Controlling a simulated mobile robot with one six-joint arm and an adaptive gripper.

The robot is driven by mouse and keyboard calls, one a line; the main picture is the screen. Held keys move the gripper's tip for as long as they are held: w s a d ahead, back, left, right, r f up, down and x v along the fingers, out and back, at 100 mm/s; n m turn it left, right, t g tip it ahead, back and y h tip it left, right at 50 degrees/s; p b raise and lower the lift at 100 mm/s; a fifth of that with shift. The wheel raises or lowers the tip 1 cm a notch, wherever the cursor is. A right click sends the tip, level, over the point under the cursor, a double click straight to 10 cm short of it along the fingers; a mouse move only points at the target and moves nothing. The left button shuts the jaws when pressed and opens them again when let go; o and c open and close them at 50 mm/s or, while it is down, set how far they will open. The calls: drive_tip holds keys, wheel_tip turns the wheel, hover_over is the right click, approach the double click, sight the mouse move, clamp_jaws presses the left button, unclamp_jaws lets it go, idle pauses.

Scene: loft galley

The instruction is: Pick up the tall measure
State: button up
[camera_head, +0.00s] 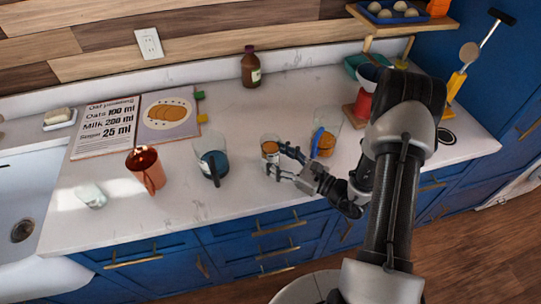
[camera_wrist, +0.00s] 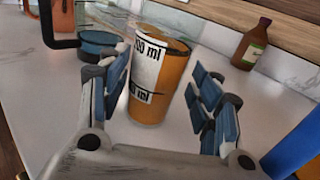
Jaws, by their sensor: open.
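The tall measure (camera_head: 270,151) is a small upright cup with orange contents, standing on the pale counter. In the wrist view the measure (camera_wrist: 157,75) shows a white label with black ml markings. My gripper (camera_head: 279,160) reaches in from the right at counter level. In the wrist view my gripper (camera_wrist: 165,92) is open, with blue-padded fingers on either side of the measure. A gap shows on the right side; the left finger looks close to it, and I cannot tell whether it touches.
A jug with blue contents (camera_head: 213,164) stands left of the measure, and a jug with orange contents (camera_head: 325,144) stands right. A copper mug (camera_head: 147,170), a recipe book (camera_head: 135,122) and a brown bottle (camera_head: 250,68) are farther off. The counter front is clear.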

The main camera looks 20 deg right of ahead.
drive_tip(key=shift+b+x, duration=0.75)
drive_tip(key=shift+x, duration=2.35)
drive_tip(key=shift+f, duration=0.1)
drive_tip(key=shift+s, duration=0.1)
drive_tip(key=c, duration=1.4)
